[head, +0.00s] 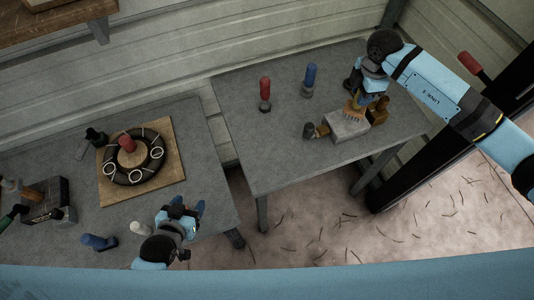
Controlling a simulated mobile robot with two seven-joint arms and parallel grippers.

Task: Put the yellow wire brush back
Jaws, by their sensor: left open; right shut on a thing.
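The yellow wire brush (354,107) is at the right gripper, above the right table. Its yellow bristles point down at a pale grey block (347,126); I cannot tell whether they touch it. My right gripper (369,97) is shut on the brush, and its fingers hide part of it. My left gripper (187,208) is open and empty, over the front right edge of the left table. A dark caddy-like box (48,199) with tools in or around it stands at the left table's left side; its inside is not clear.
The right table (260,160) also holds a red-handled tool (265,94), a blue-handled tool (309,79) and brown items beside the block. The left table (205,175) bears a wooden board (172,190) with a black ring, and a blue item (98,242). A gap separates the tables.

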